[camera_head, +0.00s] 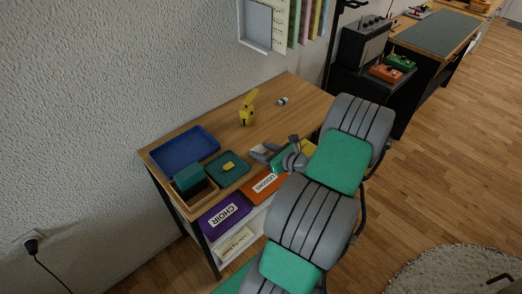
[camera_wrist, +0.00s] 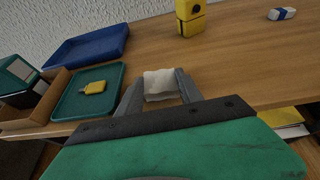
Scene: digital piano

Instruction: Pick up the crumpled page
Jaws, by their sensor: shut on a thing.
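The crumpled page (camera_wrist: 161,85) is a small whitish, uneven lump. In the wrist view it sits between the two fingers of my gripper (camera_wrist: 159,90), which is shut on it, near the front edge of the wooden desk (camera_wrist: 235,62). I cannot tell whether the page touches the desk top.
A blue tray (camera_head: 184,150) and a green tray (camera_head: 227,168) holding a yellow item (camera_head: 228,167) lie left of my gripper. A yellow device (camera_head: 246,108) stands behind, with an eraser (camera_head: 283,101) to its right. Labelled folders (camera_head: 224,215) sit under the desk top.

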